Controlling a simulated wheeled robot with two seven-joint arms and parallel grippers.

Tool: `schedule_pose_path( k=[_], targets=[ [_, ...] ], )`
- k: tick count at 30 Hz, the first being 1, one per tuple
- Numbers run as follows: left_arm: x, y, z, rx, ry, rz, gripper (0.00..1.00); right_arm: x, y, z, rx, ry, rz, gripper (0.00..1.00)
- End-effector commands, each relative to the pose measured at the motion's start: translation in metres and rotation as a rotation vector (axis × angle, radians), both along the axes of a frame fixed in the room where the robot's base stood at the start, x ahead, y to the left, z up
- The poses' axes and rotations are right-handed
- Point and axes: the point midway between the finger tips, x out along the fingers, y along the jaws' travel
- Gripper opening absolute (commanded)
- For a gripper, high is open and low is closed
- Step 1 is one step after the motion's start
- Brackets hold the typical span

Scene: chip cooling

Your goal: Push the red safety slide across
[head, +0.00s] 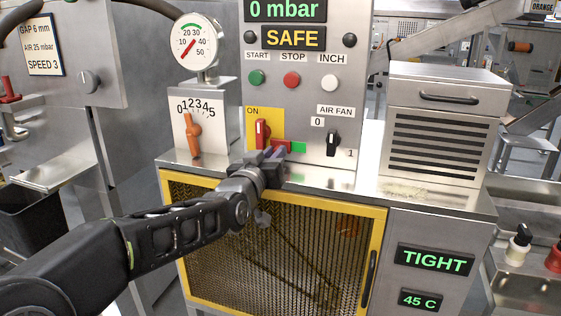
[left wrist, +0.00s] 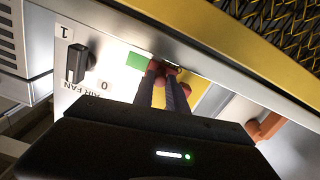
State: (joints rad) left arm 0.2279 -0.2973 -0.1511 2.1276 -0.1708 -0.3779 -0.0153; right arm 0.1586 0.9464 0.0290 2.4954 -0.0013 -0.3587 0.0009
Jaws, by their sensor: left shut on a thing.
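The red safety slide (head: 282,144) sits low on the front of the control panel, at the right edge of a yellow plate (head: 252,115) marked ON, with a green patch (head: 299,147) just right of it. A red handle (head: 262,132) stands upright on the yellow plate. My left gripper (head: 274,155) reaches up to the slide and is shut on it, partly hiding it. In the left wrist view, which is upside down, the fingers (left wrist: 165,85) close at the red slide (left wrist: 155,66), beside the green patch (left wrist: 136,60). My right gripper is not in view.
A black AIR FAN switch (head: 333,142) is to the right, and an orange lever (head: 193,130) on a numbered scale to the left. A yellow-framed mesh guard (head: 175,230) lies below. A louvred box (head: 445,130) stands at right. Displays read SAFE and 0 mbar.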

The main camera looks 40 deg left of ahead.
Motion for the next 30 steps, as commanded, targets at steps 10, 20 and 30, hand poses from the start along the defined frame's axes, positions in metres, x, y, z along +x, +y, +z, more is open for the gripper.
schedule_pose_path(
  k=[10,20,30],
  targets=[
    [-0.001,0.003,0.001,-0.002,-0.001,0.006,0.35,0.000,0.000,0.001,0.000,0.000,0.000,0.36],
    [-0.001,0.003,0.000,-0.002,0.000,0.006,0.40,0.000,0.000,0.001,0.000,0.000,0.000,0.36],
    [0.003,-0.006,0.003,-0.002,0.000,0.001,0.40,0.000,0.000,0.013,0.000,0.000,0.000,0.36]
  ],
)
